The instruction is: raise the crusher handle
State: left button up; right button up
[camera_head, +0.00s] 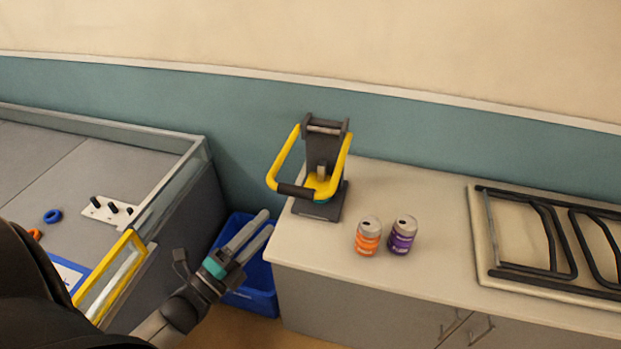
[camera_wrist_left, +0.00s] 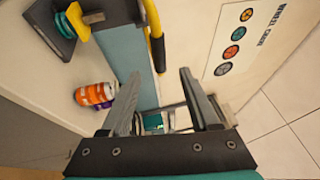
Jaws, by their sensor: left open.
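The can crusher (camera_head: 323,150) stands upright on the counter, a dark frame with a yellow U-shaped handle (camera_head: 284,158). The handle slopes down toward the front, its black grip (camera_head: 297,191) low near the base. In the left wrist view, a yellow and black bar that looks like the handle (camera_wrist_left: 157,50) shows beyond my fingers, near the top. My left gripper (camera_head: 266,222) is open and empty, in front of and to the left of the crusher, apart from the handle. Its two fingers also show in the left wrist view (camera_wrist_left: 160,77). My right gripper is not in view.
An orange can (camera_head: 368,237) and a purple can (camera_head: 402,236) stand on the counter (camera_head: 310,252) right of the crusher. A black rack (camera_head: 545,240) lies farther right. A blue bin (camera_head: 252,292) is below my gripper. A walled grey field (camera_head: 50,165) is at the left.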

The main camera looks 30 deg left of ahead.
pick_arm(q)
jog(key=x, duration=1.4)
jog(key=shift+f, duration=0.2)
grip_shut()
dwell(0.9)
